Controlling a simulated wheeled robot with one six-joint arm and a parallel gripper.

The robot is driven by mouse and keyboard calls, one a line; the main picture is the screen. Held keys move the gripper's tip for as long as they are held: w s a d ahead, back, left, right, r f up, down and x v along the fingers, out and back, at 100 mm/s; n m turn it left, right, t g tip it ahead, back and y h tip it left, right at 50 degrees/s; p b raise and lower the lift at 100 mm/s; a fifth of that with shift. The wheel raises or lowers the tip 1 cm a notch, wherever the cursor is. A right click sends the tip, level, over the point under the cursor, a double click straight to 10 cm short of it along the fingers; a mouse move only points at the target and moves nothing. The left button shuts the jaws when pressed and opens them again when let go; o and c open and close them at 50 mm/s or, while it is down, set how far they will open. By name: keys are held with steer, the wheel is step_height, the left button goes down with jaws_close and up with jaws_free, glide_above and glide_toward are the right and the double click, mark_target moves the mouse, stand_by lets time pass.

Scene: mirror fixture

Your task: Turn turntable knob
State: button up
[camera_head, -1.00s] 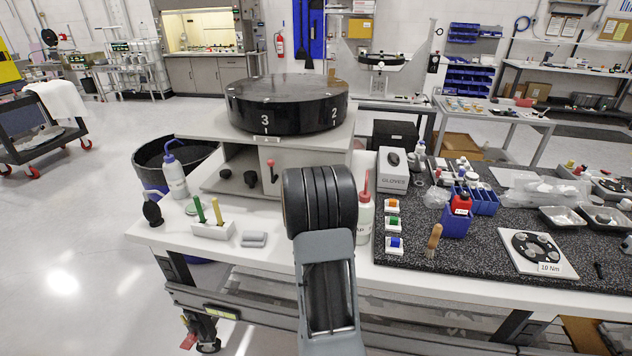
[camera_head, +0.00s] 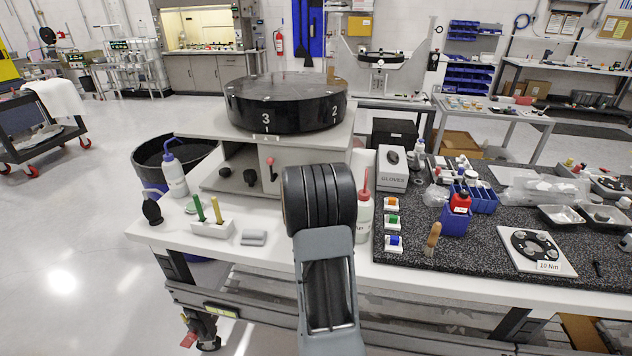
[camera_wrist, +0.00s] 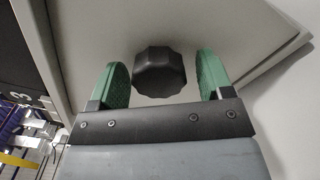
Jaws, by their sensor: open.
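The black turntable (camera_head: 286,101), marked 3 and 2, sits on a grey cabinet (camera_head: 314,160). In the wrist view a black faceted knob (camera_wrist: 160,73) stands on the light grey panel. My gripper (camera_wrist: 162,74) is open, with its two green fingers on either side of the knob. A gap shows on both sides, and I see no contact. I cannot tell how deep the knob lies between the fingers. In the head view my arm hides the gripper. Two dark knobs (camera_head: 225,172) (camera_head: 250,177) show in the cabinet's recess; I cannot tell whether either is the one between my fingers.
A red-topped lever (camera_head: 271,168) stands on the cabinet front. A wash bottle (camera_head: 364,212) with a red nozzle stands close right of my arm. Another bottle (camera_head: 174,174) and a holder with two upright tools (camera_head: 212,228) stand at left. The dark mat (camera_head: 470,255) at right is crowded.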

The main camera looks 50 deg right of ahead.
steer(key=b+v, duration=0.1)
steer(key=v, duration=1.3)
steer(key=shift+b, duration=0.3)
steer(key=shift+w, duration=0.1)
